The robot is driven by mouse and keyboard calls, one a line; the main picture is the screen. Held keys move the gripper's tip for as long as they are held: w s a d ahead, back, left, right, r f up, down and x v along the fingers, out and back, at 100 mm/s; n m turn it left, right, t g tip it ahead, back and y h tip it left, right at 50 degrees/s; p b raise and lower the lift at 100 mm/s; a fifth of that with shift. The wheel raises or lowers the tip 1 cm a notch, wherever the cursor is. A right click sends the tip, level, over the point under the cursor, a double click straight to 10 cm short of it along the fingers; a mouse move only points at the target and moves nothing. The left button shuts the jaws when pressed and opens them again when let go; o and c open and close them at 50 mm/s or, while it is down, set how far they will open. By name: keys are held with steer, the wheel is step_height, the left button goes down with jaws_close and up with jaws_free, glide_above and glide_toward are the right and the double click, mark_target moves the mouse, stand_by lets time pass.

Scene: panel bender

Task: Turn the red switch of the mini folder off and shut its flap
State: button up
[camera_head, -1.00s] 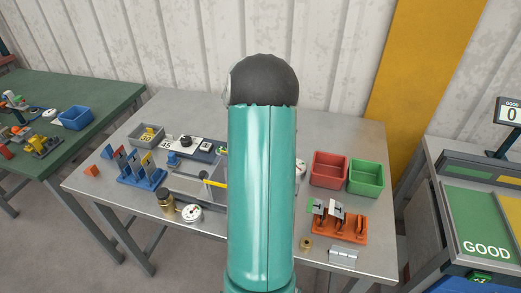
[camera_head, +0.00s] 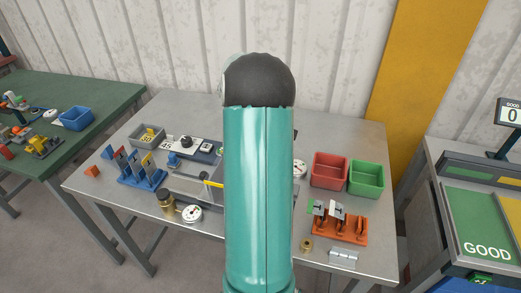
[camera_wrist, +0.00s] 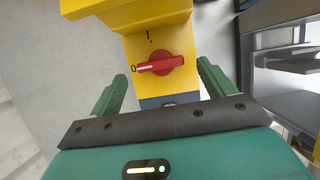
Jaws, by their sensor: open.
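The red switch (camera_wrist: 160,64) sits on the front of a yellow housing (camera_wrist: 180,42) in the wrist view. Its handle lies roughly level in the picture, with its white line pointing left at the "0" mark; the "I" mark is above. My gripper (camera_wrist: 162,71) is open and empty, with one green finger to each side of the switch and a gap on both sides. In the head view my arm covers most of the mini folder; a grey plate and a yellow bar (camera_head: 211,183) show left of it. I cannot make out the flap.
A red bin (camera_head: 330,168), a green bin (camera_head: 367,178) and an orange fixture (camera_head: 340,226) stand right. The table's front left is clear.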

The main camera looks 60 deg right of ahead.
steer(key=v, duration=1.1)
steer(key=shift+f, duration=0.1)
